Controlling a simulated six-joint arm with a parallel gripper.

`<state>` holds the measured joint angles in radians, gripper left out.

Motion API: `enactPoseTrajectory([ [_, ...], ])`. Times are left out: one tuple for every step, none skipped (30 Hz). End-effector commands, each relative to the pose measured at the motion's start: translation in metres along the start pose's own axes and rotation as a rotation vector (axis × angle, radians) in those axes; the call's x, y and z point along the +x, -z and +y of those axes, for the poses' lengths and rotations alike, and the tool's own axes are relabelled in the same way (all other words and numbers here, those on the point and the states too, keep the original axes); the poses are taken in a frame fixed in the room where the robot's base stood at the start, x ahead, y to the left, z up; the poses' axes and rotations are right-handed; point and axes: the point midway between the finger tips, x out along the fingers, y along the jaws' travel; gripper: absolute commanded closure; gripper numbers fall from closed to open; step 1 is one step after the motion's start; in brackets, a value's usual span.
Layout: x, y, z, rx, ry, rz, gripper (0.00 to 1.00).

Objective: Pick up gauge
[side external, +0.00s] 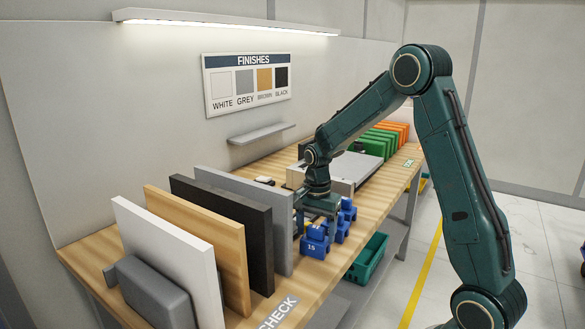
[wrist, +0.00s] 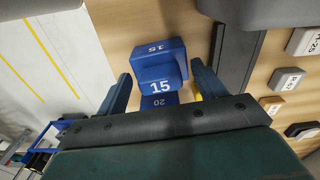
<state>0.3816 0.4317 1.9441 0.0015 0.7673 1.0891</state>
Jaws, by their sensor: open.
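Several blue stepped gauge blocks stand in a row on the wooden bench. The front one, marked 15 (side external: 314,242), also shows in the wrist view (wrist: 158,75). Behind it is another blue gauge (side external: 342,231), and the wrist view shows one marked 20 (wrist: 160,102). My gripper (side external: 318,222) points down over the row, close to the gauges. In the wrist view my gripper (wrist: 161,72) is open, with one finger on each side of the 15 gauge and narrow gaps showing. I cannot tell how deep the fingers reach.
Upright white (side external: 165,260), brown (side external: 200,245), black (side external: 232,228) and grey (side external: 250,205) panels stand left of the gauges. A green crate (side external: 367,258) sits below the bench's front edge. Green blocks (side external: 378,143) are farther back. Small labelled tiles (wrist: 287,80) lie at right in the wrist view.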

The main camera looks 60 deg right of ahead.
Motion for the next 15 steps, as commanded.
enactPoseTrajectory([
  [0.0,0.0,0.0,0.0,0.0,0.0,0.31],
  [0.0,0.0,0.0,0.0,0.0,0.0,0.31],
  [-0.0001,0.0,0.0,0.0,0.0,0.0,0.31],
  [-0.0001,0.0,0.0,0.0,0.0,0.0,0.31],
  [-0.0002,0.0,0.0,0.0,0.0,0.0,0.31],
  [-0.0002,0.0,0.0,0.0,0.0,0.0,0.31],
  [-0.0002,0.0,0.0,0.0,0.0,0.0,0.31],
  [-0.0003,0.0,-0.0001,0.0,0.0,0.0,0.31],
  [-0.0003,0.0,-0.0001,0.0,0.0,0.0,0.31],
  [-0.0003,0.0,-0.0001,0.0,0.0,0.0,0.31],
  [-0.0004,0.0,-0.0001,0.0,0.0,0.0,0.31],
  [-0.0004,0.0,-0.0001,0.0,0.0,0.0,0.31],
  [-0.0004,0.0,-0.0001,0.0,0.0,0.0,0.37],
  [-0.0004,0.0,-0.0001,0.0,0.0,0.0,0.43],
  [-0.0004,0.0,-0.0001,0.0,0.0,0.0,0.51],
])
